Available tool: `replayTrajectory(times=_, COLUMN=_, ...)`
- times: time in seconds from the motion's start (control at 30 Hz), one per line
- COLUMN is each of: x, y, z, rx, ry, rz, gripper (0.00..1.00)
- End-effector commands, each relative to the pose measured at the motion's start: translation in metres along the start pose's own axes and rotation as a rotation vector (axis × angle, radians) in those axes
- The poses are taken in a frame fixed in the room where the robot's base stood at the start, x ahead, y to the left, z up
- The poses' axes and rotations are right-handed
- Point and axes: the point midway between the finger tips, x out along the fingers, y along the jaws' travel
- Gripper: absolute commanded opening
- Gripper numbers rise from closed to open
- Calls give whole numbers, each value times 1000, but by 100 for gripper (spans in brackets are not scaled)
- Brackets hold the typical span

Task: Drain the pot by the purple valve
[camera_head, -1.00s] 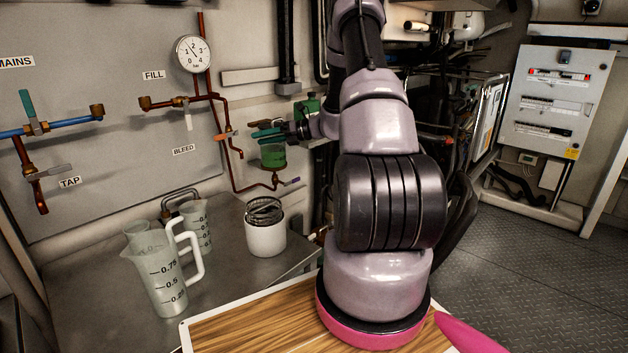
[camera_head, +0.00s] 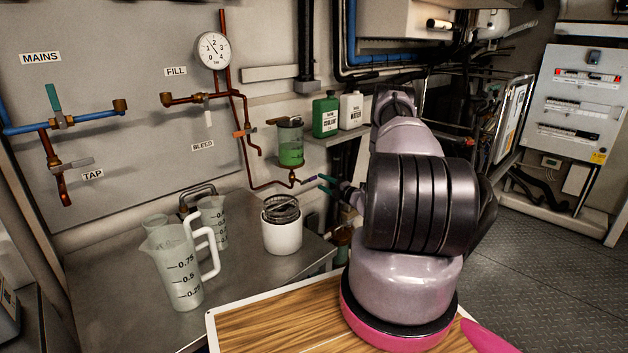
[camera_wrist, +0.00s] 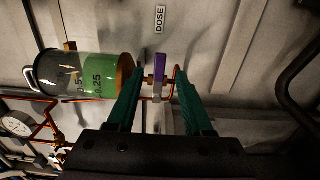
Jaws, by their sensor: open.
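The pot (camera_head: 290,145) is a clear cylinder with green liquid, on the pipework below the gauge. In the wrist view the pot (camera_wrist: 85,75) lies sideways, left of my fingers. The purple valve (camera_head: 309,179) has a small lever on the pipe under the pot. In the wrist view its purple lever (camera_wrist: 160,64) appears between my two green fingertips, with a gap on each side. My gripper (camera_head: 326,184) is open and empty, just right of the lever. I cannot tell how far the fingertips are from it in depth.
A white tub (camera_head: 282,235) and a measuring jug (camera_head: 180,270) stand on the metal bench (camera_head: 120,325). A green bottle (camera_head: 325,116) and a white bottle (camera_head: 350,110) stand right of the pot. An orange bleed lever (camera_head: 244,132) is on the pipe to its left.

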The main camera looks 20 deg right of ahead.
Motion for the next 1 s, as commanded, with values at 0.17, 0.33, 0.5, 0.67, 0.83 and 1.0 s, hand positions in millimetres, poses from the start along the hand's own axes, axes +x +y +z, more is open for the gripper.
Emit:
replayTrajectory(times=0.17, x=34, y=0, z=-2, rx=-2, ry=3, rz=0, gripper=51)
replayTrajectory(times=0.33, x=52, y=0, z=-1, rx=-3, ry=3, rz=-1, gripper=51)
replayTrajectory(times=0.5, x=58, y=0, z=0, rx=-1, ry=2, rz=-1, gripper=51)
replayTrajectory(times=0.67, x=58, y=0, z=0, rx=-1, ry=1, rz=-1, gripper=51)
replayTrajectory(times=0.83, x=58, y=0, z=0, rx=-1, ry=2, rz=-1, gripper=5)
replayTrajectory(times=1.0, x=58, y=0, z=-1, rx=-1, ry=2, rz=-1, gripper=0)
